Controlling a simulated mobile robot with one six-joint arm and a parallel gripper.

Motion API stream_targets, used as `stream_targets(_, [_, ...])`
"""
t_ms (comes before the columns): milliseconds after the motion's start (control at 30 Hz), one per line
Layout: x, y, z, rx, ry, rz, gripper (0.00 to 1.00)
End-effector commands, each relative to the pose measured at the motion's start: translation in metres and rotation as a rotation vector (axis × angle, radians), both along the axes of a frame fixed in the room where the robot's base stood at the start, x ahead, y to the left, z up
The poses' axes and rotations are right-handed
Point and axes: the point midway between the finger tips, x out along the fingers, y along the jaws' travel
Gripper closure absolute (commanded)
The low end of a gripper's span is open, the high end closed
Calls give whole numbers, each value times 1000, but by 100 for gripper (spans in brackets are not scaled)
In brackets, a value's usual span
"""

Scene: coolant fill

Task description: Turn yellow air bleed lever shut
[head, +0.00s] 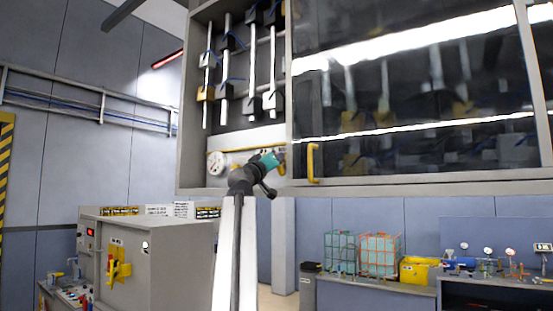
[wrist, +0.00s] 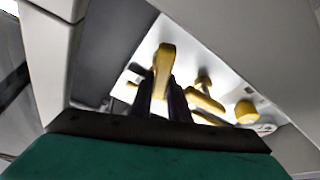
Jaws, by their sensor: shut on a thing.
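A yellow lever (wrist: 164,60) stands out from a white panel in the wrist view. My gripper (wrist: 162,92) has its two dark fingers on either side of the lever's lower part, shut on it. Which of the yellow fittings is the air bleed lever is not marked. In the head view my gripper (head: 277,157) reaches into the lower left of the open cabinet, at the white panel (head: 242,140). There my own wrist and teal gripper body hide the lever.
Beside the held lever are another yellow lever (wrist: 206,103) and a round yellow knob (wrist: 246,112). A gauge (head: 216,162) is left of my arm. The glass door (head: 410,110) with a yellow handle (head: 313,162) is close on the right. Vertical rods (head: 273,70) hang above.

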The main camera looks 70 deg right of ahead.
Motion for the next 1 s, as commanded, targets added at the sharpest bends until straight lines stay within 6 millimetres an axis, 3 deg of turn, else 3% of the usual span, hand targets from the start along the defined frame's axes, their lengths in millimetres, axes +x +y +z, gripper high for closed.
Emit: stream_targets(1000, [7, -2, -6, 149, 565, 0, 100])
